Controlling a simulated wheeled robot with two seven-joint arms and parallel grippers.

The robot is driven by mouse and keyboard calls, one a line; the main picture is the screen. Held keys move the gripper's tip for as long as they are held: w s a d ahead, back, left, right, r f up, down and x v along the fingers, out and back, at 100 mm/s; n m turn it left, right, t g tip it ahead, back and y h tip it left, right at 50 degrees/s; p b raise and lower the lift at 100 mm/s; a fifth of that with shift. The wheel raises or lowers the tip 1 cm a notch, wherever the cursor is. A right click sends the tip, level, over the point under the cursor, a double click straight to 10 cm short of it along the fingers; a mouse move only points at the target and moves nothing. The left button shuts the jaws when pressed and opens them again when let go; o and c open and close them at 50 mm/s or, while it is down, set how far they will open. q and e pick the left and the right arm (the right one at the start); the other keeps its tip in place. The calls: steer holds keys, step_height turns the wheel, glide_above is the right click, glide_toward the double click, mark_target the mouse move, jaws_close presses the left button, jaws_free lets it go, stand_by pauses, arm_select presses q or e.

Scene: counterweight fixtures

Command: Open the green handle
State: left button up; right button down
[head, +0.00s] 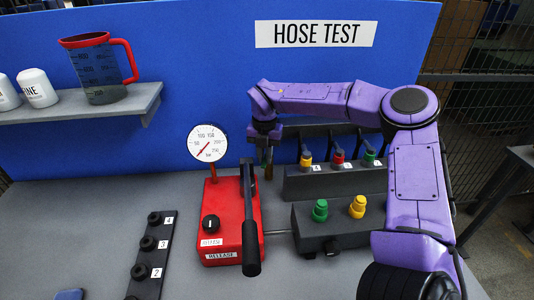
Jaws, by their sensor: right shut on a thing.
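My right gripper (264,153) points down just left of a dark valve block (325,186). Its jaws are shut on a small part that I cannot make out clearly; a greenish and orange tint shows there. On the block stand several dark levers with coloured collars: a yellow one (305,159), a red one (338,157) and a green one (368,157), which is at the right end and apart from the gripper. A green knob (320,210) sits on a lower dark box (335,236). My left gripper is not in view.
A red pump box (216,222) with a round gauge (207,143) and a long black lever (250,235) stands left of the block. A yellow knob (357,207) is beside the green knob. A shelf (85,112) holds a measuring jug (97,68). A numbered strip (148,255) lies at front.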

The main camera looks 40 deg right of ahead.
steer(key=shift+s+d+r+n+p, duration=0.1)
steer(key=shift+s+d+n+p, duration=0.1)
steer(key=shift+n, duration=0.45)
steer(key=shift+s+d+r+n+p, duration=0.1)
steer(key=shift+s+d+n+p, duration=0.1)
steer(key=shift+n, duration=0.45)
steer(key=c, duration=1.1)
jaws_free()
steer(key=shift+w, duration=0.1)
steer(key=shift+f, duration=0.1)
step_height(320, 180, up, 11)
steer(key=shift+f+b, duration=0.2)
steer(key=shift+b, duration=0.85)
